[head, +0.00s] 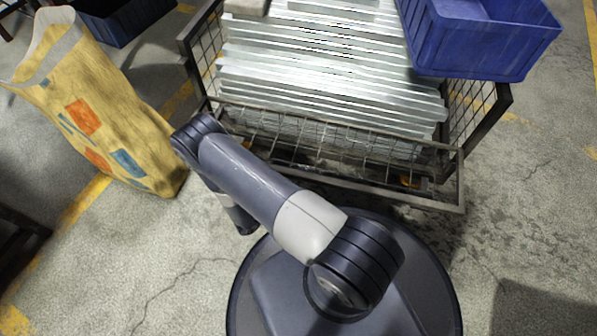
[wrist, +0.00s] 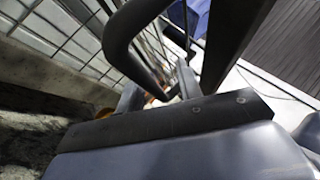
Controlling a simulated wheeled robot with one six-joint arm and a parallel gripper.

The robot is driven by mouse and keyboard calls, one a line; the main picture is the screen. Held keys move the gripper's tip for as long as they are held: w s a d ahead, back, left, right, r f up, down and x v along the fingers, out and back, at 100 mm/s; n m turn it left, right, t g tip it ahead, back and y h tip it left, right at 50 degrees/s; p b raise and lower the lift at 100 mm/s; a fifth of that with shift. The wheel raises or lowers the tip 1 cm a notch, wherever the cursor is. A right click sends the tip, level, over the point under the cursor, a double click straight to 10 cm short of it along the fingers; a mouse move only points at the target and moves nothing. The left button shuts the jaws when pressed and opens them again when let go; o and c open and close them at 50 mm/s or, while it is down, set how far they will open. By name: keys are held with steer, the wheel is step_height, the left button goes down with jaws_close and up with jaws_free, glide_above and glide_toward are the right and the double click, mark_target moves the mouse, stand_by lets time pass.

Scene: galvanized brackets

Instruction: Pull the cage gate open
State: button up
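The wire cage (head: 480,125) stands ahead of me in the head view, loaded with galvanized brackets (head: 310,70). Its mesh gate (head: 345,150) is the low front panel, with a dark frame. I cannot tell whether it is fully closed. In the wrist view, a dark curved handle (wrist: 116,42) stands out in front of the mesh (wrist: 65,35). My gripper (wrist: 160,88) looks open there, its fingers apart on both sides of the handle's lower end; contact is unclear. In the head view, my arm hides the fingertips and the handle.
A blue crate (head: 480,45) sits at the cage's right rear. A yellow printed bag (head: 100,120) stands left of the cage, with a dark blue bin (head: 125,22) behind it. Bare concrete floor (head: 130,260) lies front left, and more is free on the right.

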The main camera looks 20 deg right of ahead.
step_height(320, 180, up, 10)
steer(key=p, duration=0.7)
steer(key=shift+r, duration=0.1)
